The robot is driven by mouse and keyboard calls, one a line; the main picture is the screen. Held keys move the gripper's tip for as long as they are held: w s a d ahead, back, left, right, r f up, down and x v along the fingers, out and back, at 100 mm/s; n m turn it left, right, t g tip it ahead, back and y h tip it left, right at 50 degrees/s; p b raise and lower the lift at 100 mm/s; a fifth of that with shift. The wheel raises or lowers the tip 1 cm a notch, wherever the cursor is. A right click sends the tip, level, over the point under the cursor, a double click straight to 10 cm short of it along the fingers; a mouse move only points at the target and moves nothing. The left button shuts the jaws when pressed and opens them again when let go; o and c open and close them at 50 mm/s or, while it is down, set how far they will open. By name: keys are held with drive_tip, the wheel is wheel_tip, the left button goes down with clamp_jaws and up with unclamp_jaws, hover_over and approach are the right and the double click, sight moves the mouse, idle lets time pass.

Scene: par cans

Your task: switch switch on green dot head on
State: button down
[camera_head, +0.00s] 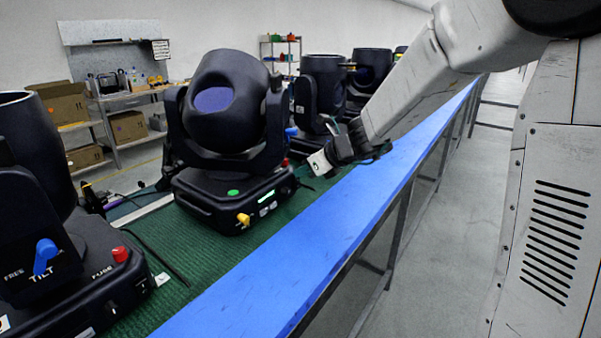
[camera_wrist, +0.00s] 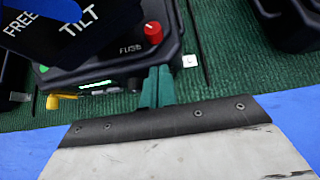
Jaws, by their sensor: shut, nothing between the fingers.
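The green dot head is a black moving light on a black base (camera_head: 215,205), with a green dot (camera_head: 233,192) on top. Its front face has a lit green display (camera_head: 268,197) and a yellow lever (camera_head: 243,219). In the wrist view, the same base shows the green dot (camera_wrist: 43,68), lit display (camera_wrist: 95,85), yellow lever (camera_wrist: 60,101) and red fuse knob (camera_wrist: 152,32). My gripper (camera_wrist: 157,88) is shut and empty, its green fingers beside the base's fuse-side end. They partly cover that face; contact and the switch's position cannot be told. In the head view my gripper (camera_head: 312,168) is right of the base.
Another head (camera_head: 75,250) with a blue tilt lever stands at near left, and more heads (camera_head: 325,90) stand behind. They sit on a green mat (camera_head: 190,262) with a blue bench edge (camera_head: 270,285). A white tag (camera_wrist: 190,60) lies near the fingers. The aisle at right is clear.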

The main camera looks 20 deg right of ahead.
drive_tip(key=v, duration=1.3)
drive_tip(key=shift+w+r, duration=0.15)
drive_tip(key=shift+r, duration=0.2)
drive_tip(key=shift+a, duration=0.1)
